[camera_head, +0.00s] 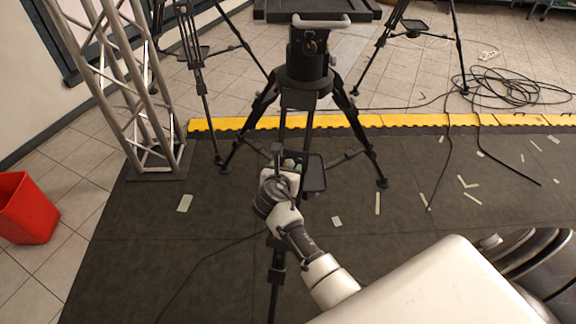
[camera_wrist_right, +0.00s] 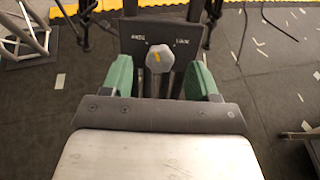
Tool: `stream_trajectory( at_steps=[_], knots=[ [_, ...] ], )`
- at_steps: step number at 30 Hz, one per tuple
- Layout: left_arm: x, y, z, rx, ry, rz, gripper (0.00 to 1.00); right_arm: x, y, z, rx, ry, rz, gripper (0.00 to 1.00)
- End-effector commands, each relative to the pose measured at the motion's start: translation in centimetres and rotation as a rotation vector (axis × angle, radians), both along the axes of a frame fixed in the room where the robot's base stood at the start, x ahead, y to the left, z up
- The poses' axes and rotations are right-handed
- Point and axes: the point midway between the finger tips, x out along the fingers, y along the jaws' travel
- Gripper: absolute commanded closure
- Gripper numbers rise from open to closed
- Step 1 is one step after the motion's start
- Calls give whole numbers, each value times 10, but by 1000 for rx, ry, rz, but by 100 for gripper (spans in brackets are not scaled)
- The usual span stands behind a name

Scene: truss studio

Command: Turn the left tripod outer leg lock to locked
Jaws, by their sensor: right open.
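A grey lock knob (camera_wrist_right: 160,60) with a yellow mark shows in the right wrist view. It sits on a dark plate (camera_wrist_right: 130,42) with small pale labels left and right of it, too small to read surely. The yellow mark runs nearly straight up and down between the labels. My right gripper (camera_wrist_right: 160,72) is open, its green fingertips on either side of the knob with gaps. In the head view my right gripper (camera_head: 291,165) reaches the front leg of the near black tripod (camera_head: 303,75), and the knob is hidden there. My left gripper is out of view.
More tripods (camera_head: 196,70) stand behind at left and right. A metal truss (camera_head: 117,85) and red bin (camera_head: 27,208) are at left. A yellow edge strip (camera_head: 235,124) borders the dark mat. Loose cables (camera_head: 515,88) lie at right.

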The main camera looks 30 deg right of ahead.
Motion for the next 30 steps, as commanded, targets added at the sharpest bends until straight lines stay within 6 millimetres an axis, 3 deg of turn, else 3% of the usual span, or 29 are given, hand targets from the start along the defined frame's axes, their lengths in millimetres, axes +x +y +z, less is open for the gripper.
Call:
stream_trajectory(
  at_steps=[6,16,26,30],
  knots=[
    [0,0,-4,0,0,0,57,16,-15,-9,0,0,-2,40],
    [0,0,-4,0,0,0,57,19,-17,-10,1,-1,-2,40],
    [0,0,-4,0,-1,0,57,19,-17,-10,0,0,-2,89],
    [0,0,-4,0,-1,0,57,19,-17,-10,3,-2,-5,89]
  ],
)
